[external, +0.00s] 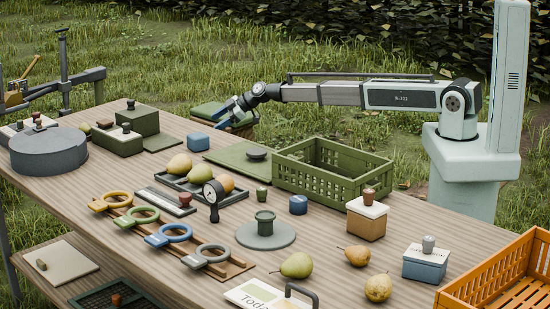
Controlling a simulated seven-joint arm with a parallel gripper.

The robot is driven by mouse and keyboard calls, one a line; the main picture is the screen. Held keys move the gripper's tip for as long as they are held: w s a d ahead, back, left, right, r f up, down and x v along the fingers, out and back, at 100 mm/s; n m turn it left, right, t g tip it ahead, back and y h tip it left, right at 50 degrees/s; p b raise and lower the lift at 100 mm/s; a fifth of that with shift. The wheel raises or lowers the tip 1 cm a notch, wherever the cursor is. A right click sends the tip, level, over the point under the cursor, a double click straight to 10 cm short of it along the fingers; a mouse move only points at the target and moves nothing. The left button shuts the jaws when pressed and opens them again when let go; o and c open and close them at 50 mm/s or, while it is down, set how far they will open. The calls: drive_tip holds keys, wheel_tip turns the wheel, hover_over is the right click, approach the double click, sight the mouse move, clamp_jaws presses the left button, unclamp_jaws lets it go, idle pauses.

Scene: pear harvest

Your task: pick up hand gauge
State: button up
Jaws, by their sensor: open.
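A small dial gauge with a round white face (209,193) and a dark handle stands upright near the middle of the wooden table, beside the dark fruit tray. Several ring gauges with flat handles lie in a row on a wooden rack; they include a yellow ring (112,201), a green ring (142,215), a blue ring (168,235) and a grey ring (206,255). I cannot tell which of these is called the hand gauge. My gripper (222,113) is open and empty, beyond the table's far edge, well behind all the gauges.
A dark tray (232,194) holds pears. Loose pears (297,265) lie toward the front right. An orange crate (500,277) is at the right edge.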

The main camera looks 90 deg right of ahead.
drive_tip(key=w+a+r+n+t+y, duration=0.1)
drive_tip(key=w+a+r+n, duration=0.25)
drive_tip(key=w+r, duration=0.75)
drive_tip(key=w+a+r+n+g+y, duration=0.1)
drive_tip(key=w+a+r+n+g, duration=0.15)
drive_tip(key=a, duration=1.05)
drive_tip(key=w+a+r+n+g+y, duration=0.15)
drive_tip(key=a+n, duration=0.25)
drive_tip(key=a, duration=0.9)
drive_tip(key=w+a+r+n+g+y, duration=0.15)
drive_tip(key=a+n, duration=0.25)
drive_tip(key=a, duration=1)
wheel_tip(320, 180, up, 7)
drive_tip(key=n+g+h, duration=0.4)
drive_tip(key=n+g, duration=0.3)
drive_tip(key=n, duration=0.2)
hover_over(213, 182)
drive_tip(key=shift+t, duration=0.25)
wheel_tip(213, 182, down, 8)
drive_tip(key=shift+s+r, duration=0.1)
drive_tip(key=shift+s, duration=0.05)
drive_tip(key=shift+d+f, duration=0.1)
drive_tip(key=shift+f, duration=2.6)
